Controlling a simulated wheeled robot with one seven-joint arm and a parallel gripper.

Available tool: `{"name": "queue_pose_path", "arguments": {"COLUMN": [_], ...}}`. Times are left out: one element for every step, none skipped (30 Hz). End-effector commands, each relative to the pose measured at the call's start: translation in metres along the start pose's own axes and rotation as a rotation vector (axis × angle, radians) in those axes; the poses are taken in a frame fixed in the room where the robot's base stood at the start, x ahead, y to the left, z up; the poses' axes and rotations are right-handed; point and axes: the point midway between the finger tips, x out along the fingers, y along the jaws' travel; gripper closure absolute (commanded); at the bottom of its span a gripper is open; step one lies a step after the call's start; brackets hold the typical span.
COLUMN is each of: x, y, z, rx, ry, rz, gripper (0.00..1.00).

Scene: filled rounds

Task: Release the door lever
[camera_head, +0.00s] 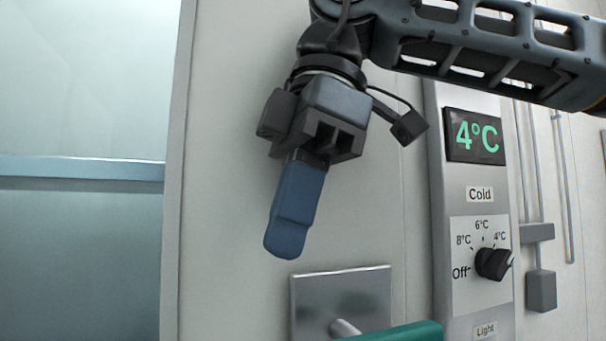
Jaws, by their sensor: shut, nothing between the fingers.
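The door lever (402,333) has a green handle at the bottom edge of the view, on a short metal stem in front of a square steel plate (343,292). The lower part of the lever and plate is cut off by the frame. My gripper (288,245) points down, above and left of the plate, with its blue fingers together and nothing between them. It appears apart from the lever.
A control panel right of the plate has a 4°C display (474,137) and a black temperature knob (493,263). Grey boxes with conduits (541,291) are at the far right. A bluish glazed opening (80,180) lies left of the pale wall edge.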

Motion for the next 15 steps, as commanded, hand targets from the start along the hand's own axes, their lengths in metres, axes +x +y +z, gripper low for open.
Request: {"name": "queue_pose_path", "arguments": {"x": [0.011,0.017,0.024,0.029,0.034,0.040,0.044,0.048,0.053,0.056,0.059,0.062,0.064,0.065,0.067], "y": [-0.001,-0.001,-0.001,-0.001,-0.001,-0.001,-0.001,0.000,-0.001,-0.001,-0.001,0.000,0.000,0.000,0.000], "z": [-0.001,0.000,0.000,0.000,0.000,0.003,0.004,0.005,0.006,0.007,0.008,0.009,0.010,0.010,0.011], "rx": [-0.003,-0.003,-0.003,-0.002,-0.002,-0.001,-0.001,-0.001,-0.001,-0.001,0.000,0.000,0.000,0.000,0.000], "ry": [0.002,0.002,0.001,0.001,0.002,0.003,0.002,0.003,0.003,0.002,0.001,0.002,0.002,0.001,0.001], "rz": [-0.004,-0.004,-0.004,-0.004,-0.003,-0.004,-0.003,-0.002,-0.003,-0.003,-0.002,-0.002,-0.002,-0.001,-0.001], "gripper": [1.00,1.00,1.00,1.00,1.00,1.00,1.00,1.00,1.00,1.00,1.00,1.00,1.00,1.00,1.00]}}
